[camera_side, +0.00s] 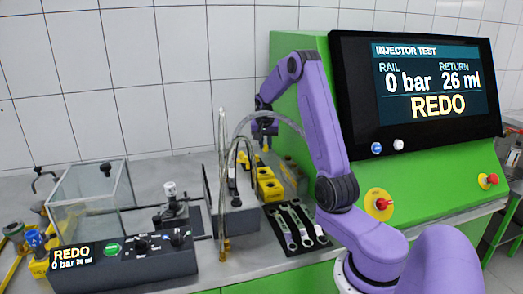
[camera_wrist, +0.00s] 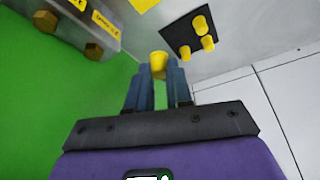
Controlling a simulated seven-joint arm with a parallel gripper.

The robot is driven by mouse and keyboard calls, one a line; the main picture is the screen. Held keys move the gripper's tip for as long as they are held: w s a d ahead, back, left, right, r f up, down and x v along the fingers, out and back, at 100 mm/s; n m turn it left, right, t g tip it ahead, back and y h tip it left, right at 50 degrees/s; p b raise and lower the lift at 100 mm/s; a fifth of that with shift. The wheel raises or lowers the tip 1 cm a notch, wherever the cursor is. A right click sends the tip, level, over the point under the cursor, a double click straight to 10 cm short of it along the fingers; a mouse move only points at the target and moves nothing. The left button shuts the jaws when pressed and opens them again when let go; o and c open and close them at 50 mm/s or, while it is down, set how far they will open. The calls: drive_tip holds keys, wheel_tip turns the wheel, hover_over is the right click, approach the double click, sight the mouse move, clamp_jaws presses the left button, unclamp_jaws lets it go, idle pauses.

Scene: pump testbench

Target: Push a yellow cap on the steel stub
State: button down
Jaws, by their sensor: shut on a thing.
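My gripper (camera_wrist: 158,80) is shut on a yellow cap (camera_wrist: 158,65), held between the tips of its two blue-grey fingers. In the side view my gripper (camera_side: 265,136) hangs above the bench in front of the green cabinet, with the small yellow cap (camera_side: 266,147) just below it. The held cap is apart from the bench. Three other yellow caps (camera_wrist: 200,25) stand on a black square plate (camera_wrist: 177,43) beyond the fingers in the wrist view. I cannot make out the steel stub in either view.
A grey block (camera_wrist: 113,32) with yellow labels and brass hex fittings (camera_wrist: 93,51) is at the wrist view's upper left. Yellow blocks (camera_side: 268,187), curved pipes (camera_side: 226,190) and a black tray of wrenches (camera_side: 277,228) crowd the bench. The cabinet screen (camera_side: 430,80) reads REDO.

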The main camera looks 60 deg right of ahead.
drive_tip(key=s+a+r, duration=0.4)
drive_tip(key=s+a, duration=0.1)
drive_tip(key=s, duration=0.1)
wheel_tip(320, 180, up, 7)
drive_tip(key=w+a, duration=0.5)
drive_tip(key=a, duration=0.5)
drive_tip(key=w+a, duration=0.4)
drive_tip(key=a, duration=0.7)
drive_tip(key=w+a, duration=0.5)
drive_tip(key=a, duration=0.5)
drive_tip(key=shift+d+f, duration=0.15)
drive_tip(key=shift+f, duration=4.6)
drive_tip(key=shift+f, duration=0.5)
